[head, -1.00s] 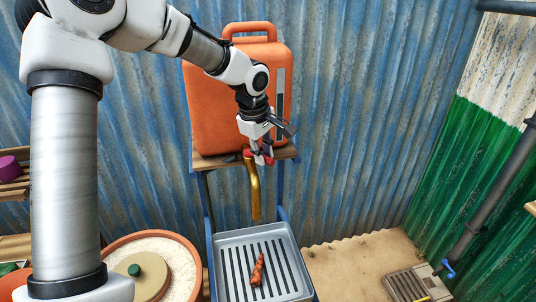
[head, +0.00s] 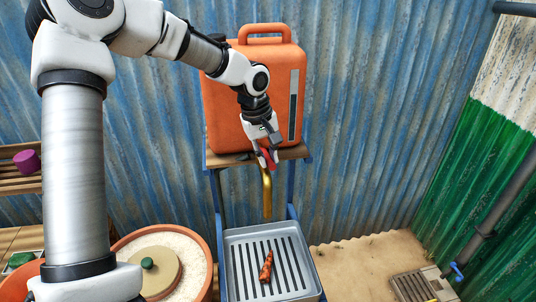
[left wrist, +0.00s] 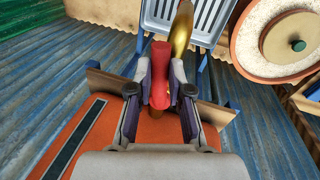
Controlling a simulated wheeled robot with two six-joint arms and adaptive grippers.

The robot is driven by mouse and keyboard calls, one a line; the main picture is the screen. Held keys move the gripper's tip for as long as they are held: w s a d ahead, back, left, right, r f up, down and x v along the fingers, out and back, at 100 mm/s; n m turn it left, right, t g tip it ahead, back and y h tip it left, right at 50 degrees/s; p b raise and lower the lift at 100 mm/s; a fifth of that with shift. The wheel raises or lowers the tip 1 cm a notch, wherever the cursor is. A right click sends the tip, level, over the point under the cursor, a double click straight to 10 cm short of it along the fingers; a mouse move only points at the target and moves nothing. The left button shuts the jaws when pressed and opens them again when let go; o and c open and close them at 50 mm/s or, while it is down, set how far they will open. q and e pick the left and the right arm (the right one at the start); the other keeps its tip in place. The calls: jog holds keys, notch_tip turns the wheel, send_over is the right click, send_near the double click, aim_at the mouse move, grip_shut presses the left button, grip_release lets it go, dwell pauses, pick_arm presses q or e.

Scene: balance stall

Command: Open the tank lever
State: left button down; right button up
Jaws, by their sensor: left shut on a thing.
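The orange tank (head: 250,90) stands upright on a wooden shelf with a brass spout (head: 267,190) pointing down below its front. A red lever (left wrist: 160,75) sits at the top of the spout. My left gripper (head: 266,154) is in front of the tank's lower part, at the lever. In the left wrist view its two fingers (left wrist: 161,72) are shut on the red lever, one on each side. The fingers hide part of the lever and the tap body in the head view. My right gripper is not in view.
A grey slatted tray (head: 234,262) lies below the spout with a reddish-brown piece (head: 266,267) on it. A round tub (head: 205,250) of pale grains with a lid stands to its left. Corrugated walls close the back and right. A floor drain (head: 412,285) is at lower right.

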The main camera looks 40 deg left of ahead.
pick_arm(q)
jog(key=c, duration=1.1)
grip_release()
jog(key=shift+d, duration=0.1)
jog(key=shift+r, duration=0.1)
jog(key=shift+r, duration=0.1)
jog(key=shift+r, duration=0.35)
jog(key=r, duration=0.3)
jog(key=s+r, duration=0.1)
jog(key=r, duration=0.3)
jog(key=s+a+r, duration=0.1)
jog(key=r, duration=0.2)
jog(key=shift+r, duration=0.4)
